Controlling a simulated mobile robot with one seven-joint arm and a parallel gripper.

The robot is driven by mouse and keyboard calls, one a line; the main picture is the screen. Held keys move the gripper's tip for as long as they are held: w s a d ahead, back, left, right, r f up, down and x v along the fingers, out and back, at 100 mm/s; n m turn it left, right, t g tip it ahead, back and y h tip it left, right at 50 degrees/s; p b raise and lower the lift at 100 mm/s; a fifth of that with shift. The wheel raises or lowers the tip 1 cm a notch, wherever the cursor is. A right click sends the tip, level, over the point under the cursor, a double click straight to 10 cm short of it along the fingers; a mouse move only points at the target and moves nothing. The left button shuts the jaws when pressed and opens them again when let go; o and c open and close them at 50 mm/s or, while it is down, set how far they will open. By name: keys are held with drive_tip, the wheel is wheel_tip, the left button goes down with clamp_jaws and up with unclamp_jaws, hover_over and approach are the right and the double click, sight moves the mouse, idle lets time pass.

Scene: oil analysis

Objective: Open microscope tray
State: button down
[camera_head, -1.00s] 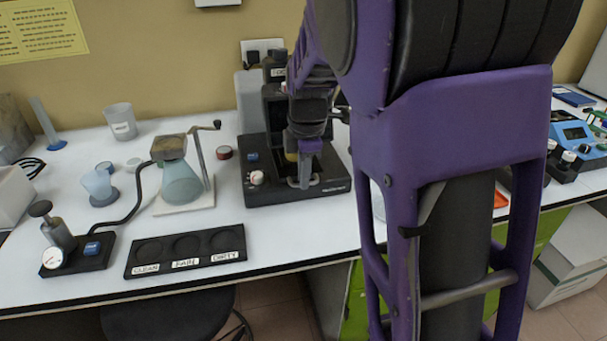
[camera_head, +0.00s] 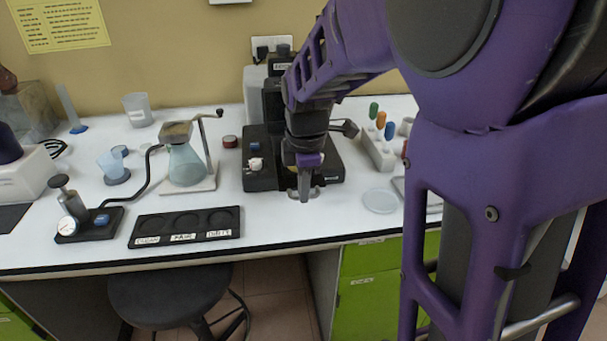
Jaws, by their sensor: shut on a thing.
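The black microscope (camera_head: 258,178) stands on the white bench near the back wall, with a blue button and a white knob on its base. My purple and black arm covers much of its middle and right side. My gripper (camera_head: 304,194) points down just in front of the microscope base's front edge. It is shut on the microscope tray at its front. The tray is mostly hidden behind the fingers and arm, so how far it sticks out cannot be told.
A black tray labelled CLEAN, FAIR and DIRTY (camera_head: 186,227) lies to the left. A clear dish (camera_head: 380,201) and a rack with coloured-topped items (camera_head: 378,150) stand right. Bench is clear before the microscope.

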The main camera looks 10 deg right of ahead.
drive_tip(key=shift+s, duration=0.95)
drive_tip(key=c, duration=1.2)
unclamp_jaws()
drive_tip(key=shift+r, duration=0.1)
